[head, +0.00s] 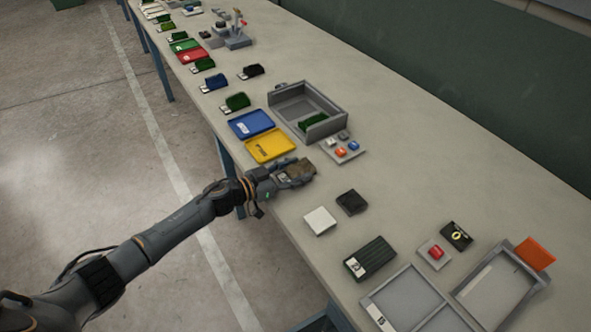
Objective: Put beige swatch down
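The beige swatch (301,168), brownish with a pale label end, is at my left gripper (298,176) near the table's front edge. The gripper's fingers appear closed around it and hide part of it. I cannot tell whether the swatch touches the tabletop. It is just in front of the yellow tray (270,146). My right gripper is not in view.
A blue tray (251,124) lies beside the yellow one. Behind is a grey open box (307,104) with a green swatch (312,122) inside. A button panel (343,148), white block (320,220), black block (352,202) and dark ribbed block (370,258) are nearby. Bare tabletop (420,170) lies right.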

